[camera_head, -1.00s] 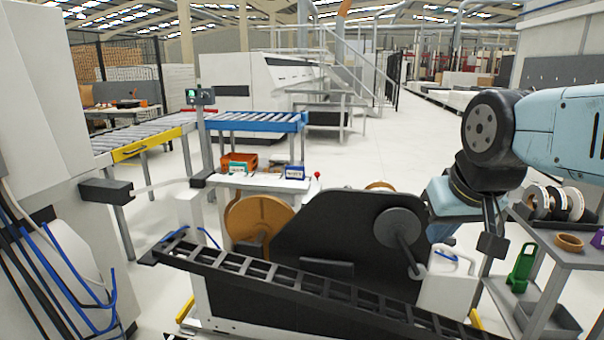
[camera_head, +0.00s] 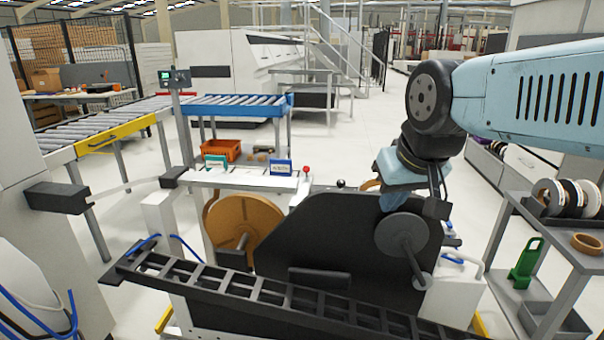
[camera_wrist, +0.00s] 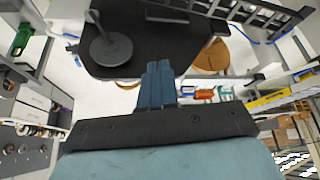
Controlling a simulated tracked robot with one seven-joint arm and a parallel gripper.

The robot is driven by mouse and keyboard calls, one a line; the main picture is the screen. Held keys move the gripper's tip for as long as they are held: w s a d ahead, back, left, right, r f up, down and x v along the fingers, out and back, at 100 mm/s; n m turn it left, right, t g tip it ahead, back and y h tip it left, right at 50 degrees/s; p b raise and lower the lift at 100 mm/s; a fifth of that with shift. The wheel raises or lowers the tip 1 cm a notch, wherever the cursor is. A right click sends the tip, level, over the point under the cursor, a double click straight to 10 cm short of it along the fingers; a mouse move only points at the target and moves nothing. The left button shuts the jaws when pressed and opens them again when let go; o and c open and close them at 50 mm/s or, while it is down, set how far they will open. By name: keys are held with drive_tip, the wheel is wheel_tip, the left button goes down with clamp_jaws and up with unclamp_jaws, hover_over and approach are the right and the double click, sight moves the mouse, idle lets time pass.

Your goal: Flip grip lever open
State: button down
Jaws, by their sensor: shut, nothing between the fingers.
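The edge bander's black side plate (camera_head: 335,245) stands in front of me, with a grey disc and crank-like arm (camera_head: 403,236) on its right part. A small red-knobbed lever (camera_head: 306,170) stands upright on the white machine top, and a small black knob (camera_head: 341,183) shows over the plate's top edge. I cannot tell which one is the grip lever. My gripper (camera_wrist: 158,66) is shut and empty, its fingers pointing toward the black plate in the wrist view. In the head view the blue gripper body is at the plate's upper right, and its fingertips are not clear.
A black slotted rail (camera_head: 270,293) runs across the front. A brown tape roll (camera_head: 243,228) sits left of the plate.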

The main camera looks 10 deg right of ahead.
drive_tip(key=w+a+f+m+t, duration=0.2)
drive_tip(key=w+m, duration=0.5)
drive_tip(key=w, duration=0.8)
drive_tip(key=w+a+f+m+t, duration=0.15)
drive_tip(key=w+m, duration=0.55)
drive_tip(key=w, duration=0.9)
drive_tip(key=w+d+f+m+t, duration=0.2)
drive_tip(key=w+f+m, duration=0.6)
drive_tip(key=w, duration=0.3)
drive_tip(key=w+d+f+m+t, duration=0.2)
drive_tip(key=w+f+m, duration=0.7)
drive_tip(key=w+m, duration=0.2)
drive_tip(key=shift+w+y, duration=0.3)
drive_tip(key=shift+w, duration=0.45)
drive_tip(key=x, duration=1)
drive_tip(key=shift+f, duration=0.15)
